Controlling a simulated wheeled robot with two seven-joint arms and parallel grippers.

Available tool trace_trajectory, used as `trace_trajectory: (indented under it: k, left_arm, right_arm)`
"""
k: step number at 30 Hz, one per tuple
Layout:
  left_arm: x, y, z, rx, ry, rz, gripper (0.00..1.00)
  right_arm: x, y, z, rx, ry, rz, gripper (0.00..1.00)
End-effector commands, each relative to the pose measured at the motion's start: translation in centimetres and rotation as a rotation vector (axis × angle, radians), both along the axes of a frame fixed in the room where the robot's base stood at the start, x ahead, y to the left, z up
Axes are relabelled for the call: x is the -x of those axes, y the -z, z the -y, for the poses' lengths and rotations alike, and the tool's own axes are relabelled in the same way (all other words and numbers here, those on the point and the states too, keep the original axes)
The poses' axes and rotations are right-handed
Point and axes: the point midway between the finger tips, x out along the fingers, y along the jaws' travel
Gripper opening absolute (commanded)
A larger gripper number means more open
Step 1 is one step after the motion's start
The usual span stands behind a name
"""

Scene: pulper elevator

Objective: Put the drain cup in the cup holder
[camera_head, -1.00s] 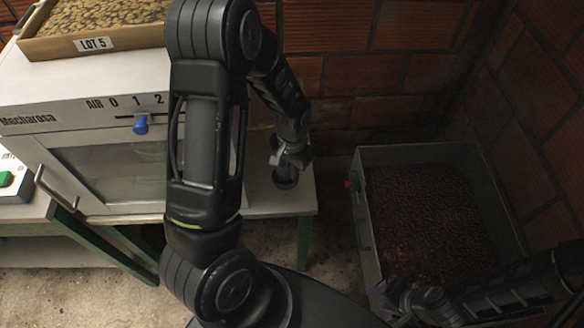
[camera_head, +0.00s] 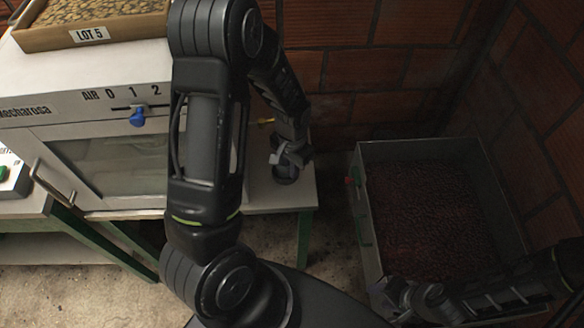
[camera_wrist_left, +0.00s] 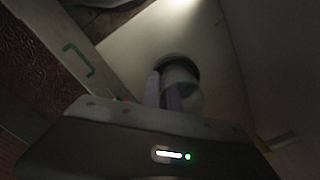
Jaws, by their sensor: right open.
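The drain cup (camera_wrist_left: 184,80) is a pale round cup in the left wrist view. It is at a dark round opening (camera_wrist_left: 178,64) in a light surface, which I take for the cup holder; I cannot tell whether it is fully seated. In the head view a dark grey round part (camera_head: 286,176) shows under my left gripper (camera_head: 290,157), at the table's right end. My left fingers (camera_wrist_left: 163,92) are at the cup; whether they grip it is unclear. My right gripper (camera_head: 415,298) is open, low at the right, near the crate.
A grey crate (camera_head: 362,222) of dark red cherries stands on the floor at the right. The white machine (camera_head: 75,104) with a blue lever (camera_head: 137,117) fills the left. A tray labelled LOT 5 (camera_head: 90,35) is on top. Brick walls close off the back and right.

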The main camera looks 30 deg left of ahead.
Motion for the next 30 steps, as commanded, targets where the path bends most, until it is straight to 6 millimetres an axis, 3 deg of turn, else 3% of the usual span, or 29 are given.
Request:
trace_trajectory:
  k: [30]
  left_arm:
    - [0.4,2.4,0.0,0.003,-0.011,-0.007,0.00]
  right_arm:
    - [0.0,1.8,0.0,0.000,0.000,0.000,0.43]
